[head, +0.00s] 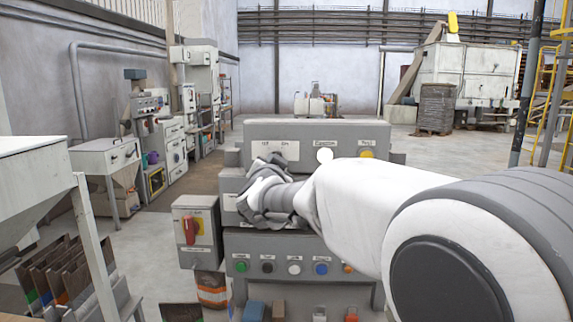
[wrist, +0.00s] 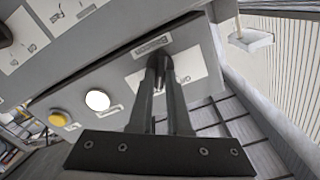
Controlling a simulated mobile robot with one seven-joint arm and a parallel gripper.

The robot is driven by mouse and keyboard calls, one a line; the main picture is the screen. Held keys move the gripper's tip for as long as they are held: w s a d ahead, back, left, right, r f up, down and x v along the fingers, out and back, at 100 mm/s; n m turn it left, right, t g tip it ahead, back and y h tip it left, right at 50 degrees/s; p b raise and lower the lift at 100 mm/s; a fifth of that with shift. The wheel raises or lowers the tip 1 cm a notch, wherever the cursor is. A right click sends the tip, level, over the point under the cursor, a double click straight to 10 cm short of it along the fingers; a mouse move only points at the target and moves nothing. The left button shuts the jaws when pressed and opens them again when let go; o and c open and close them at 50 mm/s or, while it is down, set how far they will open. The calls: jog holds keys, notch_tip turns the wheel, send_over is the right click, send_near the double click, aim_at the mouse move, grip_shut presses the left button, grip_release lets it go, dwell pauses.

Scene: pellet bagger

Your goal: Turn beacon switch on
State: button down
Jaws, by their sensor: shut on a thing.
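The grey panel (head: 345,131) of the bagger stands in front of me, with a pale switch plate (head: 276,150) at its upper left. My gripper (head: 273,163) is at the lower edge of that plate in the head view. In the wrist view, my gripper's two dark fingers (wrist: 159,62) are close together over the white plate (wrist: 187,66). They are shut on a small dark switch lever, mostly hidden between the fingertips.
A white lamp (head: 324,155) and a yellow lamp (head: 367,154) sit right of the plate. Below are several coloured buttons (head: 294,269) and a red rotary switch (head: 190,229) on a side box. Brown boards (head: 60,272) stand lower left. Floor beyond is open.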

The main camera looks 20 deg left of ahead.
dwell(0.3)
jog(key=c, duration=0.9)
grip_release()
jog(key=shift+o, duration=0.2)
jog(key=v, duration=1.7)
jog(key=shift+s, duration=0.25)
